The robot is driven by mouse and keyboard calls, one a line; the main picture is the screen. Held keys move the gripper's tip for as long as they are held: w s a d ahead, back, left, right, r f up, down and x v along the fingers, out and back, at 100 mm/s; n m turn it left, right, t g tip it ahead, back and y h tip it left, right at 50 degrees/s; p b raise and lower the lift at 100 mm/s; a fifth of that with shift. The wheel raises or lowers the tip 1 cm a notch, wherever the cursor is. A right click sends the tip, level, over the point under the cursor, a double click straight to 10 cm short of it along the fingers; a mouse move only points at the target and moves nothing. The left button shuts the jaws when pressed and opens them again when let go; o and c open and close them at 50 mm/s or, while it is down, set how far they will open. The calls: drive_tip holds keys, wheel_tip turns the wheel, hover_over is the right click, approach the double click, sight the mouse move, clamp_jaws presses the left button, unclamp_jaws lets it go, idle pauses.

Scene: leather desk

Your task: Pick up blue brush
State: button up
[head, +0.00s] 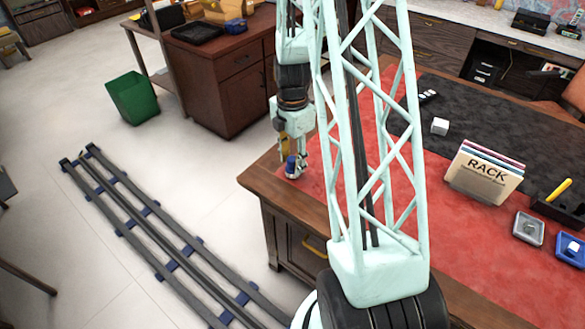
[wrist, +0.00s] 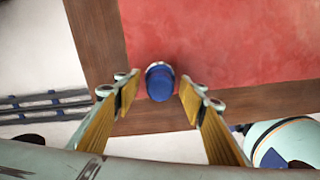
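A blue, roundish object, which I take to be the blue brush (wrist: 159,81), stands on the red desk surface near its wooden edge. In the wrist view it is seen from above, between and slightly beyond my two yellow-padded fingers. My gripper (wrist: 160,92) is open, with a visible gap to the object on both sides. In the head view the blue brush (head: 291,165) shows at the desk's left corner, with my gripper (head: 295,164) around or just above it. The fingers partly hide it there, and its lower part is hard to make out.
On the desk (head: 465,235) stand a rack (head: 484,173) of folders, a white cube (head: 440,126), a grey tray (head: 528,228), a blue tray (head: 570,248) and a dark holder with a yellow item (head: 559,189). A green bin (head: 133,98) stands on the floor. The red surface around the brush is clear.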

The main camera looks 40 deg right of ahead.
sight(292, 158)
drive_tip(key=shift+c, duration=0.2)
drive_tip(key=c, duration=1)
drive_tip(key=shift+r, duration=0.2)
drive_tip(key=shift+r+p, duration=0.45)
drive_tip(key=shift+r, duration=1.1)
drive_tip(key=s+a, duration=0.2)
drive_tip(key=s, duration=0.2)
drive_tip(key=s+a, duration=0.2)
drive_tip(key=s, duration=0.2)
drive_tip(key=s+a+r, duration=0.1)
drive_tip(key=s+a, duration=0.1)
drive_tip(key=s, duration=0.1)
drive_tip(key=shift+s+a, duration=0.15)
drive_tip(key=shift+s, duration=0.25)
drive_tip(key=shift+s+b, duration=0.1)
drive_tip(key=shift+b, duration=0.95)
drive_tip(key=s+b, duration=0.1)
drive_tip(key=b, duration=0.4)
drive_tip(key=shift+s+a+r, duration=0.1)
drive_tip(key=shift+s+a, duration=0.05)
drive_tip(key=shift+a, duration=0.25)
